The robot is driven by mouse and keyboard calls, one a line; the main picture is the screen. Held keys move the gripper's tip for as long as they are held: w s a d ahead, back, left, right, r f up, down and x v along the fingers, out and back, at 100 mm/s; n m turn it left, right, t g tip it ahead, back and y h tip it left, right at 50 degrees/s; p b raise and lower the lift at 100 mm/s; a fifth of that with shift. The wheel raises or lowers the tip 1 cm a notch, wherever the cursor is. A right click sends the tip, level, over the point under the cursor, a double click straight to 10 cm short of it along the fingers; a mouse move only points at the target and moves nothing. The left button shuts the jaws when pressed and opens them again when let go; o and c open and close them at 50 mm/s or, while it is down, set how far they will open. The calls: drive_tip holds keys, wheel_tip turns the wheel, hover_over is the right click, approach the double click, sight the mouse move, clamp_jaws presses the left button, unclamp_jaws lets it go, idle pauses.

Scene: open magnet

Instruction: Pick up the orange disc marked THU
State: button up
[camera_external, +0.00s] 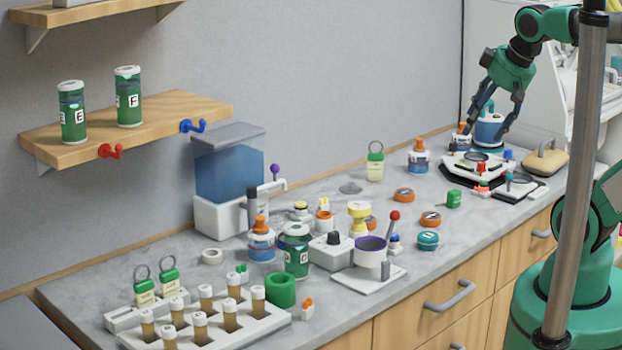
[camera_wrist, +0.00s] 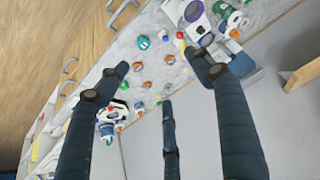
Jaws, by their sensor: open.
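Several small orange discs lie on the grey counter: one disc (camera_external: 404,195) at centre right, another disc (camera_external: 430,218) nearer the front, and a third disc (camera_external: 370,222), partly hidden behind the yellow item. Their markings are too small to read, so I cannot tell which says THU. In the wrist view small orange discs show between the fingers, one of them a disc (camera_wrist: 146,84). My gripper (camera_external: 490,130) is open and empty, fingers pointing down, high at the counter's far right end, well away from the discs. It also shows in the wrist view (camera_wrist: 158,80) with its fingers spread.
A teal disc (camera_external: 428,239), a green block (camera_external: 453,198) and a mortar-like bowl device (camera_external: 370,252) stand near the discs. A blue-and-white bottle (camera_external: 418,157) stands behind them. A black-and-white device (camera_external: 478,166) and a tan case (camera_external: 545,160) are near my gripper.

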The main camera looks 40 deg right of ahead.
drive_tip(key=shift+w, duration=0.1)
drive_tip(key=w+d+f+m+g+p, duration=0.1)
drive_tip(key=w+m, duration=0.2)
drive_tip(key=w, duration=0.8)
drive_tip(key=w+d+f+m+g+p, duration=0.1)
drive_tip(key=w+d+f+m+g, duration=0.15)
drive_tip(key=w, duration=0.75)
drive_tip(key=w+d+f+m+g, duration=0.1)
drive_tip(key=w+f+m, duration=0.2)
drive_tip(key=w+f, duration=0.6)
drive_tip(key=w+d+f+m+g+p, duration=0.1)
drive_tip(key=w+d+f+m, duration=0.1)
drive_tip(key=w+f, duration=0.7)
drive_tip(key=shift+d+f+m+p, duration=0.3)
drive_tip(key=shift+f+m, duration=0.25)
drive_tip(key=shift+f, duration=0.3)
drive_tip(key=shift+f, duration=0.1)
drive_tip(key=shift+f+b, duration=0.4)
drive_tip(key=shift+f, duration=3.8)
